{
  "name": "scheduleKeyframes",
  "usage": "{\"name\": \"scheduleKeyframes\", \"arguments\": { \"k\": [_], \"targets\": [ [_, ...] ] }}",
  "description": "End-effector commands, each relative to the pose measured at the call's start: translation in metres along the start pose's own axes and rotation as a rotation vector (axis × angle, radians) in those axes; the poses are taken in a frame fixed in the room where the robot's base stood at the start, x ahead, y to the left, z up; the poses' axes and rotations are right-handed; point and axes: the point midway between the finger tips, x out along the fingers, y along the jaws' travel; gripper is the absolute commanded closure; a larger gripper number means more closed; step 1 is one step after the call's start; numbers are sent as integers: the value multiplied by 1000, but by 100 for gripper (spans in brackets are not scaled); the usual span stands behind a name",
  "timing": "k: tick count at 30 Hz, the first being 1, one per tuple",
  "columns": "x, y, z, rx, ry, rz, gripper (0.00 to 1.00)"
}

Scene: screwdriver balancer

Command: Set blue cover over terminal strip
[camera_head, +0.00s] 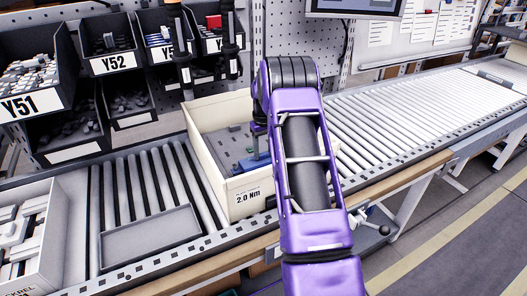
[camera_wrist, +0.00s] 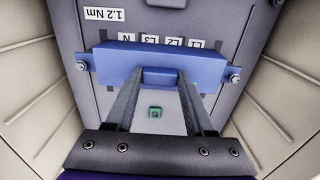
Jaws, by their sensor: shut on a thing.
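The blue cover (camera_wrist: 115,65) is a long bar with a raised middle block. My gripper (camera_wrist: 160,84) is shut on that block. The cover lies crosswise below the row of labels N, L3, L2 and L1 (camera_wrist: 195,44) on a grey panel. In the head view the blue cover (camera_head: 252,163) shows inside the cream box, partly hidden by my arm.
The cream box (camera_head: 201,118) has high walls around the panel and stands on a roller conveyor (camera_head: 400,110). A grey tray (camera_head: 150,240) and a white bin (camera_head: 30,235) are at left. Part bins and two hanging tools (camera_head: 183,50) are behind.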

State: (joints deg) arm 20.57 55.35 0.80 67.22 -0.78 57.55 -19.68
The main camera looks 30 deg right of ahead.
Motion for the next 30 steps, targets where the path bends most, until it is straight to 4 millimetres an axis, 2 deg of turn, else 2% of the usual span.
{"name": "scheduleKeyframes", "arguments": {
  "k": [1, 2, 7, 16, 20, 23, 30],
  "targets": [
    [-3, 0, -1, 0, 4, 1, 100],
    [-3, 0, -1, 0, 4, 1, 42],
    [-3, 0, -1, 0, 4, 1, 12],
    [-2, 0, -1, 0, 2, 1, 11],
    [-12, 0, -1, 0, 3, 1, 11],
    [-28, 0, -1, 0, 5, 2, 11],
    [-87, 0, -1, 0, 7, 3, 11]
  ]
}}
